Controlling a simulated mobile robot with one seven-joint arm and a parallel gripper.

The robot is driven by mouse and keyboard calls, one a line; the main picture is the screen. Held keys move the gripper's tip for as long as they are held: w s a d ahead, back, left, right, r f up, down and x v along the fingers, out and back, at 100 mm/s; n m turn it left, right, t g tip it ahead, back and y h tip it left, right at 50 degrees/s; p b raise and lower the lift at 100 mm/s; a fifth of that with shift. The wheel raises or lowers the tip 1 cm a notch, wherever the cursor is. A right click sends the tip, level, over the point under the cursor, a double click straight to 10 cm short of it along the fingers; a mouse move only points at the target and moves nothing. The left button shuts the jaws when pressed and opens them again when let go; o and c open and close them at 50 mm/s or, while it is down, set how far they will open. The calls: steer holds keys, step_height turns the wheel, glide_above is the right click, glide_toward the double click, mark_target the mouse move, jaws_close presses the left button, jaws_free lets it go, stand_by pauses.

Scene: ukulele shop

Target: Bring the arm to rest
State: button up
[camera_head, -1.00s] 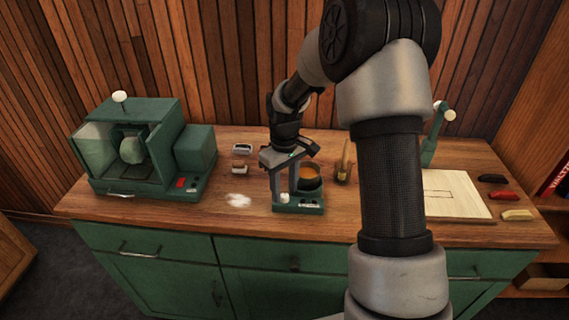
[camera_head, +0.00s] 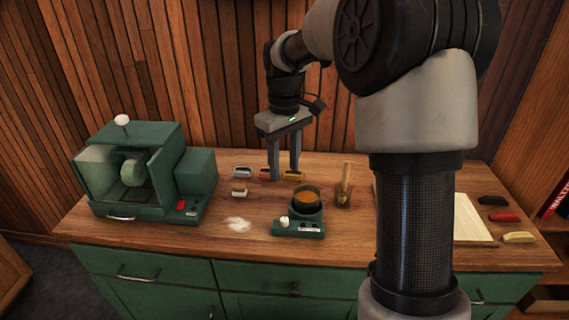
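My gripper (camera_head: 284,176) hangs fingers-down above the back middle of the wooden worktop (camera_head: 170,236). Its two grey fingers are parted with a gap between them, and nothing shows between them. The fingertips are near a red block and a yellow block (camera_head: 294,175) behind the green glue-pot warmer; whether they touch the worktop or the blocks I cannot tell. My forearm fills the right of the view and hides part of the worktop.
A green machine with a clear hood (camera_head: 150,172) stands at the left. The warmer (camera_head: 299,228) holds a pot of amber liquid (camera_head: 307,198). A brush (camera_head: 345,185) stands right of it.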

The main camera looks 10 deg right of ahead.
steer(key=s+r+m+t+p, duration=0.1)
steer(key=s+r, duration=0.4)
steer(key=s, duration=0.7)
steer(key=s+r+m+t+p, duration=0.1)
steer(key=s+r+m+t, duration=0.3)
steer(key=s, duration=0.9)
steer(key=shift+s+a+r+m+t+p, duration=0.25)
steer(key=shift+s+r+m+t+p, duration=0.1)
steer(key=shift+r, duration=0.45)
